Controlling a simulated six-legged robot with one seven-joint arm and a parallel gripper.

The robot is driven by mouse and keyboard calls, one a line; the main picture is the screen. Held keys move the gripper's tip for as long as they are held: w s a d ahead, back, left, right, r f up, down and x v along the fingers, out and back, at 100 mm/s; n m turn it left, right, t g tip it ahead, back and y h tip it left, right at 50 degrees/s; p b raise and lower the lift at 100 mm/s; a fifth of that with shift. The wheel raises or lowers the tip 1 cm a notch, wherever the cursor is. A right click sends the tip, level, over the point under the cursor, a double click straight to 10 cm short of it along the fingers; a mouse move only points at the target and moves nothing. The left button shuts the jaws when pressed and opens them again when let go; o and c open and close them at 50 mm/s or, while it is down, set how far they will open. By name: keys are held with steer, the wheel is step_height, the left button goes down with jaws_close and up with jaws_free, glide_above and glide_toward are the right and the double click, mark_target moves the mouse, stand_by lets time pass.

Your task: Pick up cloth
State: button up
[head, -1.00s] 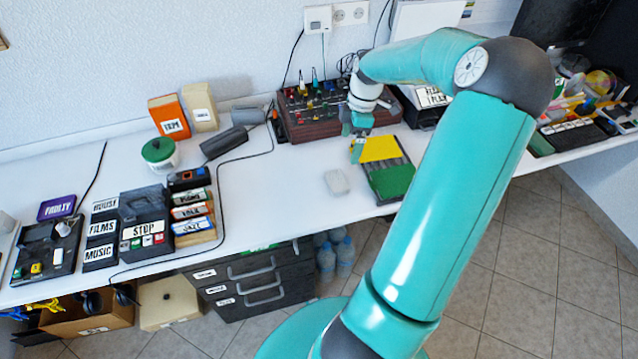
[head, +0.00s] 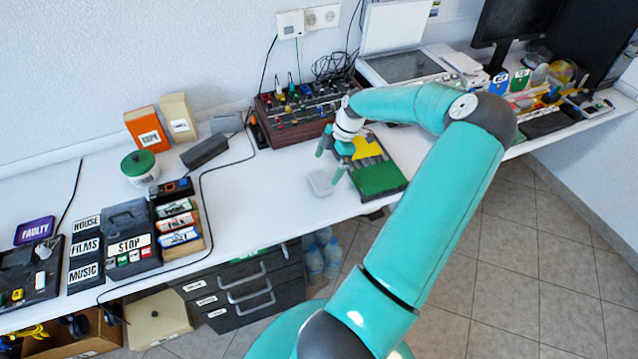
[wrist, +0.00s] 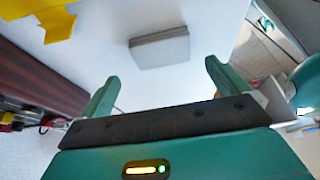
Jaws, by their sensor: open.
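A small pale grey folded pad, which looks like the cloth (head: 321,182), lies flat on the white table near its front edge. In the wrist view the cloth (wrist: 160,50) lies ahead of the fingers, roughly centred between them. My gripper (head: 329,164) is open and empty, close above the cloth in the head view, with its fingers spread. In the wrist view both green fingers of my gripper (wrist: 162,72) are apart with nothing between them. No contact with the cloth shows.
A dark tray with a green sheet (head: 378,179) and a yellow sheet (head: 365,148) lies right of the cloth. A brown control box (head: 297,122) stands behind. The table (head: 250,200) is clear to the cloth's left.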

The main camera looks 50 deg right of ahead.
mark_target(320, 181)
steer(key=x, duration=0.6)
steer(key=shift+s, duration=0.2)
steer(key=shift+c, duration=0.4)
steer(key=c, duration=0.9)
steer(key=shift+r, duration=0.1)
